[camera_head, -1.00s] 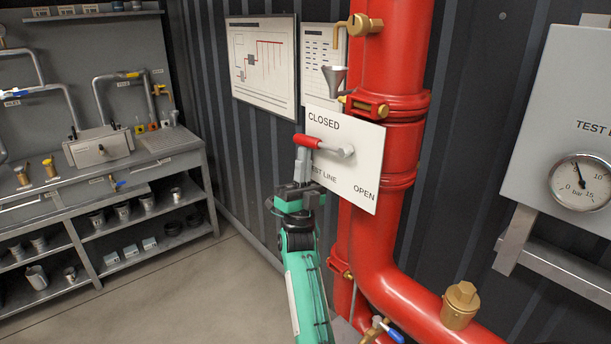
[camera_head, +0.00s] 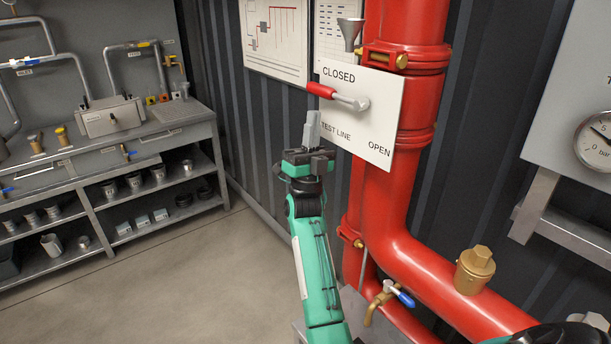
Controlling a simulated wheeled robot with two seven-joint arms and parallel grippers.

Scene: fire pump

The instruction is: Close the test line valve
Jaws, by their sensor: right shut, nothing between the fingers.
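The test line valve lever has a red grip (camera_head: 321,91) and a grey arm on a pivot (camera_head: 358,103) at a white plate (camera_head: 376,128). The lever points left and slightly up, just below the word CLOSED. OPEN is at the plate's lower right. My right gripper (camera_head: 312,128) is shut and empty, with its fingers pointing up. It is a short way below the red grip, with a visible gap in the picture. My left gripper is not in view.
A thick red pipe (camera_head: 409,165) runs behind the plate and bends to lower right. A brass tap with a blue handle (camera_head: 400,297) is low beside it. A gauge panel (camera_head: 577,100) is at right, a grey workbench (camera_head: 182,128) at left. The floor (camera_head: 190,280) between is clear.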

